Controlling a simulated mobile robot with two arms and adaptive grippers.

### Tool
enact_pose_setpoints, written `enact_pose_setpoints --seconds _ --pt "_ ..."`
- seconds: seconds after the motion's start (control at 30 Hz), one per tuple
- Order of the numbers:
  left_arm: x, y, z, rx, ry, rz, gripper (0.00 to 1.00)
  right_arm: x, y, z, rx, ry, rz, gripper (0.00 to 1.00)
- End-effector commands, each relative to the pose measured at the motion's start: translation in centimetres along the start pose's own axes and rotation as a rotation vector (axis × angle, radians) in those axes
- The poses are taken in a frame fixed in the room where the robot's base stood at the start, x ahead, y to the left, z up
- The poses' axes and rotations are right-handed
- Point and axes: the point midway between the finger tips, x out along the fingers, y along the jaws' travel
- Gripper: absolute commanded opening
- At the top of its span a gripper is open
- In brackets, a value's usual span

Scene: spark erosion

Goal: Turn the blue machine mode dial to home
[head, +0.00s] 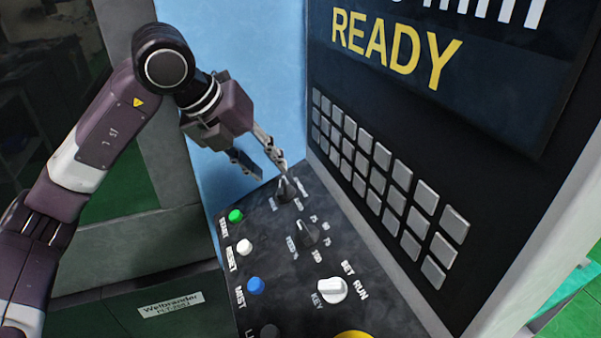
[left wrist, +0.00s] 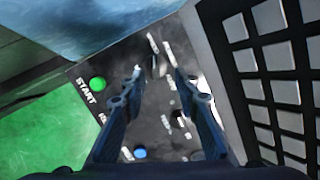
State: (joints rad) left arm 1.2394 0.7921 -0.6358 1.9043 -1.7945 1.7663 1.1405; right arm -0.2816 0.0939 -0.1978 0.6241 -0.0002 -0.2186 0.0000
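The mode dial (head: 286,190) is a dark knob at the far end of the black control panel (head: 270,232), against the blue machine side. Its marked labels are too small to read. My left gripper (head: 268,168) is just above this dial, pointing down, with its two fingers apart and nothing between them. In the left wrist view, the open fingertips (left wrist: 160,73) stand on either side of the dial (left wrist: 158,66), which shows blurred between them. I cannot tell whether a finger touches it. My right gripper is not in view.
Nearer on the panel are a second dark dial (head: 306,233), a white key switch (head: 332,290), and green (head: 236,216), white (head: 244,247) and blue (head: 255,285) buttons. A grey keypad (head: 382,157) and a screen (head: 440,60) reading READY rise close on the right.

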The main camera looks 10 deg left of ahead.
Motion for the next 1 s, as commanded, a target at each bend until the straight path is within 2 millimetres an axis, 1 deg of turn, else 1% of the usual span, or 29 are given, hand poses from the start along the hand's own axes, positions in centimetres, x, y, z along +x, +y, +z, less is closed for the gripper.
enact_pose_setpoints --seconds 0.07,0.17,0.33,0.4,0.47,0.57,0.63,0.8,0.9,1.0 --pt "0.3 0.4 0.1 -0.007 -0.001 0.016 0.29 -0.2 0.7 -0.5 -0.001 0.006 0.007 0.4" --pt "1.5 0.4 0.1 -0.006 0.002 0.016 0.29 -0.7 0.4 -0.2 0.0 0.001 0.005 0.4" --pt "4.3 0.3 0.0 -0.005 0.004 0.014 0.29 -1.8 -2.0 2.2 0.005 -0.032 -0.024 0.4" --pt "5.4 0.3 0.1 -0.005 0.003 0.013 0.29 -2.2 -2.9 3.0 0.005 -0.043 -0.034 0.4" --pt "6.1 0.3 0.1 -0.004 0.002 0.012 0.29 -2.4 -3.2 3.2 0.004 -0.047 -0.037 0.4" --pt "7.0 0.3 0.1 -0.003 0.002 0.012 0.29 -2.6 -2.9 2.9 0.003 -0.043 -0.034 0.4" --pt "7.4 0.3 0.1 -0.002 0.0 0.011 0.29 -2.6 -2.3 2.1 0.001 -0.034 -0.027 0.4" --pt "7.7 0.3 0.1 -0.002 -0.001 0.01 0.29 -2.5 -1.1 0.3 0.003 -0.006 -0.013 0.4" --pt "7.7 0.3 0.1 -0.002 -0.001 0.01 0.29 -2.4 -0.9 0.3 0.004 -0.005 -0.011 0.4" --pt "7.6 0.3 0.1 -0.002 -0.001 0.01 0.18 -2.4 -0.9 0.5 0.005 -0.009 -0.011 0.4"
